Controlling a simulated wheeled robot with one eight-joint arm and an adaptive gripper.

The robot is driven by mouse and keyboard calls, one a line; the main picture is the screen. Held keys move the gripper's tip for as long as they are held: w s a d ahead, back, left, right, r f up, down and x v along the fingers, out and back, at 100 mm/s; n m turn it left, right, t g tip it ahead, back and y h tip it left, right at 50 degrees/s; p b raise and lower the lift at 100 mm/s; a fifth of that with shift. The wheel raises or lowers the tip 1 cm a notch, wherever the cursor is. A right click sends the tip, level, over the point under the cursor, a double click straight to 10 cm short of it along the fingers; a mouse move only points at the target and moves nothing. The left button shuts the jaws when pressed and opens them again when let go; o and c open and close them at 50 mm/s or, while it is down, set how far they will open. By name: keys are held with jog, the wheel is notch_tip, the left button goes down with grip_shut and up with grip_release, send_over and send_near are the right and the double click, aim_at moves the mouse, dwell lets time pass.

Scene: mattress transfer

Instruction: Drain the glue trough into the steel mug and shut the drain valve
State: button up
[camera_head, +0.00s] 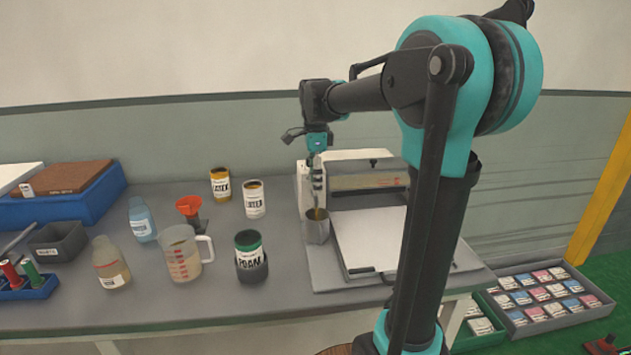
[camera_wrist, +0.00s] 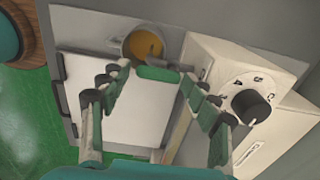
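The glue machine (camera_head: 365,168) stands at the back right of the bench. The steel mug (camera_head: 317,230) stands upright at its left front side. In the wrist view the mug (camera_wrist: 128,47) is seen from above with amber glue inside. A green lever handle (camera_wrist: 157,74), apparently the drain valve's, lies just in front of the mug. My gripper (camera_head: 317,190) points down above the mug. In the wrist view my gripper (camera_wrist: 152,80) is open, its fingertips apart on either side of the green handle. I cannot tell whether they touch it. The trough's inside is hidden.
A dial (camera_wrist: 252,106) is on the machine's pale housing, close to my right finger. A white pad (camera_head: 370,240) lies before the machine. A measuring jug (camera_head: 182,255), a green-topped can (camera_head: 250,256) and bottles stand left of the mug. The front bench edge is mostly clear.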

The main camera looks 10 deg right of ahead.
jog(key=shift+r, duration=4)
